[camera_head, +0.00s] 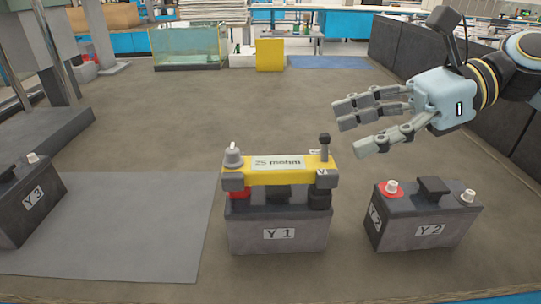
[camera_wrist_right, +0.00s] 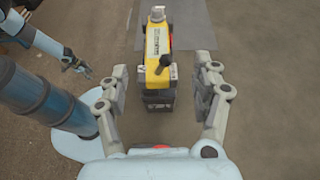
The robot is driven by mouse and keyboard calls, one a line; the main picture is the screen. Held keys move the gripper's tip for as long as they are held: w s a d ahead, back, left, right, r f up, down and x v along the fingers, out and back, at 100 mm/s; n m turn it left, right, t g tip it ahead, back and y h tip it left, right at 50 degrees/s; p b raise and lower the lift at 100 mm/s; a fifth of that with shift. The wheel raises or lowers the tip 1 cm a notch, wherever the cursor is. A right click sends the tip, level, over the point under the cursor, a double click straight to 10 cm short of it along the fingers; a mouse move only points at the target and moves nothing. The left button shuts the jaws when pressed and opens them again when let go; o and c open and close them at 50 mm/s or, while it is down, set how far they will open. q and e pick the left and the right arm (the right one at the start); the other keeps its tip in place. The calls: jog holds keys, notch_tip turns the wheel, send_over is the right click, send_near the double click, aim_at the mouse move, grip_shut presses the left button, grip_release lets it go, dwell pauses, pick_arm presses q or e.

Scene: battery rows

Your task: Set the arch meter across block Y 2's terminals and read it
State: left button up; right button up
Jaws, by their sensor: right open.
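The yellow arch meter (camera_head: 280,168) sits across the terminals of block Y 1 (camera_head: 278,236), one grey foot at each end. Its label is partly legible, ending in "mohm". Block Y 2 (camera_head: 424,233) stands to the right, its red-based terminal (camera_head: 392,187) and pale terminal (camera_head: 467,195) bare. My right gripper (camera_head: 362,128) is open and empty, above and behind the gap between the two blocks. In the right wrist view the meter (camera_wrist_right: 157,50) shows ahead, between the spread fingers (camera_wrist_right: 160,88). My left gripper (camera_wrist_right: 80,66) shows small at the left there; its opening is unclear.
Block Y 3 (camera_head: 30,198) stands at the far left beside a grey mat (camera_head: 110,225). A glass tank (camera_head: 187,46) and a yellow box (camera_head: 269,55) stand at the back. Dark panels (camera_head: 405,52) line the right side. The bench behind the blocks is clear.

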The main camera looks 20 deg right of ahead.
aim_at(282, 162)
jog(key=x, duration=0.4)
jog(key=shift+a+b, duration=0.25)
jog(key=shift+b, duration=0.05)
jog(key=shift+w+a+f, duration=0.1)
jog(key=shift+a+f, duration=0.05)
jog(key=shift+a, duration=0.1)
jog(key=shift+x, duration=0.95)
jog(key=shift+w+a+f, duration=0.1)
jog(key=shift+a+f, duration=0.7)
jog(key=shift+a, duration=0.2)
jog(key=shift+a+f, duration=0.1)
jog(key=shift+a, duration=0.2)
jog(key=shift+a+f, duration=0.15)
pick_arm(q)
jog(key=shift+g, duration=0.3)
jog(key=s, duration=0.2)
jog(key=s+f, duration=0.1)
jog(key=s, duration=0.1)
pick_arm(e)
jog(key=shift+w, duration=0.1)
grip_shut()
